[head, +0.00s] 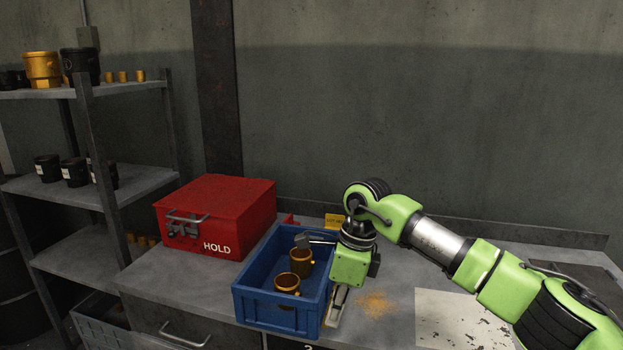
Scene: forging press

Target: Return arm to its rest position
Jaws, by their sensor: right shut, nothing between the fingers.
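My right arm comes in from the lower right in the head view. Its gripper (336,306) points down just at the right side of the blue bin (272,315), and it is shut and empty. I cannot tell whether the gripper touches the bin's wall. Two brass-coloured cup-shaped parts, a nearer one (287,284) and a farther one (300,263), stand in the bin. My left gripper is not in view.
A red box (226,212) marked HOLD stands left of the bin. A grey shelf (130,177) with black and brass parts is at the far left. Tan powder (376,304) and a pale worn sheet (450,322) lie on the bench right of the gripper. A wall stands behind.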

